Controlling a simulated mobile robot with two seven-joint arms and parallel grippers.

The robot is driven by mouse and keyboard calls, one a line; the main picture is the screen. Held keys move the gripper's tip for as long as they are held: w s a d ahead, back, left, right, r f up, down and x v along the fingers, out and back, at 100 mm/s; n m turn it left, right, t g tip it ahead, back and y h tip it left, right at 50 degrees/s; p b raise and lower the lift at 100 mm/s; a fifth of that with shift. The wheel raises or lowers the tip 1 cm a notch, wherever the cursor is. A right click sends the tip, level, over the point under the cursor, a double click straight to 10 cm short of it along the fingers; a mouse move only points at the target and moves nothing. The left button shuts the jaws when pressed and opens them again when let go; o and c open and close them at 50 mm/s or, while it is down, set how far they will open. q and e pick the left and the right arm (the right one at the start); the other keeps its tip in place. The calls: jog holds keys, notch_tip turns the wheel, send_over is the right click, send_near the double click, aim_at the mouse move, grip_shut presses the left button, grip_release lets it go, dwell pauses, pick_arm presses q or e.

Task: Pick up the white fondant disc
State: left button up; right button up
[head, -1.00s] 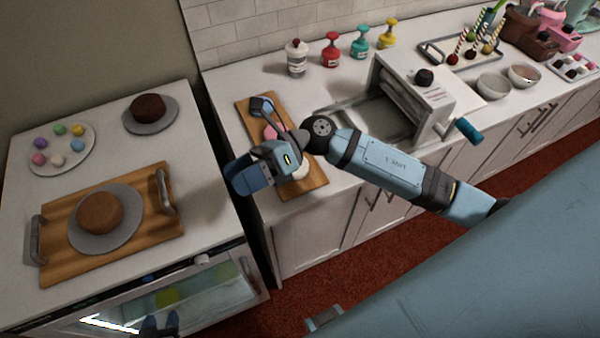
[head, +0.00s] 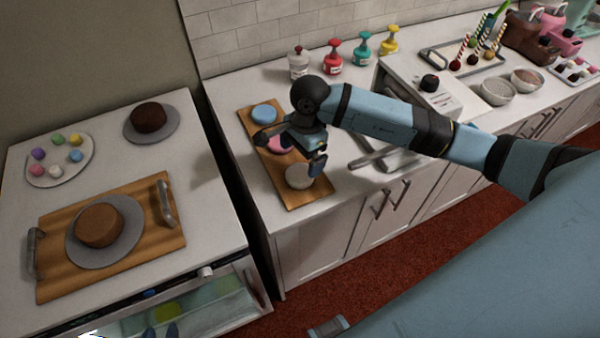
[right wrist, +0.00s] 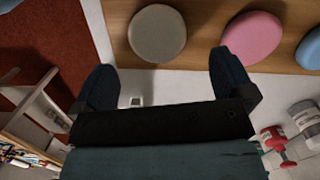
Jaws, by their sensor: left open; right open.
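The white fondant disc (head: 298,177) lies at the near end of a wooden board (head: 294,200), with the pink disc (head: 279,144) and blue disc (head: 264,113) in a row behind it. In the right wrist view the white disc (right wrist: 158,33) lies beyond the fingertips, nearer the left finger's side. My right gripper (head: 290,150) is open and empty over the board, one finger near the white disc's right edge and the other beside the pink disc, which it partly hides.
A tray (head: 50,270) with a brown cake on a grey turntable (head: 75,240) stands on the left counter. Another turntable (head: 165,130) and a plate of coloured balls (head: 60,172) are behind. Squeeze bottles (head: 333,60) line the wall. A box-like stand (head: 440,100) stands right of the board.

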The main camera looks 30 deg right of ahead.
aim_at(299, 176)
jog(key=f, duration=0.2)
jog(key=f+p, duration=0.1)
jog(key=f, duration=0.2)
jog(key=shift+s+a+f, duration=0.25)
jog(key=shift+f, duration=0.35)
jog(key=c, duration=0.9)
jog(key=shift+w+r, duration=0.1)
jog(key=shift+r, duration=0.05)
